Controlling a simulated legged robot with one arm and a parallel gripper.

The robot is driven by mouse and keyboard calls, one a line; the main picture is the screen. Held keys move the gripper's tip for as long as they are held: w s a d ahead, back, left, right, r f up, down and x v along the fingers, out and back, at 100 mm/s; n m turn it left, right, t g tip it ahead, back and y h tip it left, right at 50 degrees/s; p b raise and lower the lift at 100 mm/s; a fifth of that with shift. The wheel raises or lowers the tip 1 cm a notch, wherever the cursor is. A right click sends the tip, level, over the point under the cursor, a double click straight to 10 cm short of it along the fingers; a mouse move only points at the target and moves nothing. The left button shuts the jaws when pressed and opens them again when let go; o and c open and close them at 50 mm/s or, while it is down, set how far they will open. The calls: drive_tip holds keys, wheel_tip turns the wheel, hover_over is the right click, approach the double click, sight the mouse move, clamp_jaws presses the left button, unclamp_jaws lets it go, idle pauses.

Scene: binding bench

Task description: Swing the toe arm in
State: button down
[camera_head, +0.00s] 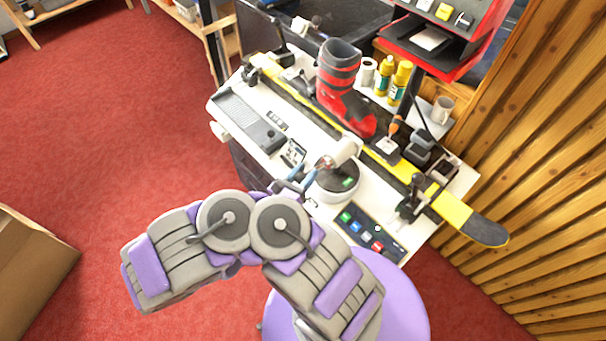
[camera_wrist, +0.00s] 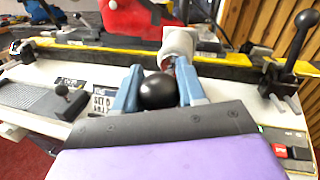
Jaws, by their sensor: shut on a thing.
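My gripper (camera_head: 298,181) is at the front edge of the bench, beside a round white base with a dark top (camera_head: 338,184). In the wrist view its blue fingers (camera_wrist: 158,88) are closed around a black ball knob (camera_wrist: 158,91). A white rounded arm (camera_head: 345,149), seemingly the toe arm, reaches over the base toward the boot. Its white end (camera_wrist: 179,42) shows just beyond the knob. A red and black ski boot (camera_head: 342,88) stands on the yellow and black ski (camera_head: 455,210). How the knob joins the arm is hidden.
A clamp with a black lever (camera_head: 412,196) stands right of the base. A dark panel with coloured buttons (camera_head: 366,232) lies at the front right. A grey tray (camera_head: 247,121) is on the left. Yellow bottles (camera_head: 400,80) and a mug (camera_head: 442,110) stand behind.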

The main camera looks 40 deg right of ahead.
drive_tip(key=c, duration=1.1)
unclamp_jaws()
drive_tip(key=shift+s+f, duration=0.1)
drive_tip(key=shift+f, duration=0.15)
drive_tip(key=o, duration=0.4)
drive_tip(key=shift+d+r, duration=0.1)
drive_tip(key=shift+d, duration=0.05)
drive_tip(key=p+v, duration=0.3)
drive_tip(key=v, duration=1.4)
drive_tip(key=shift+a, duration=0.25)
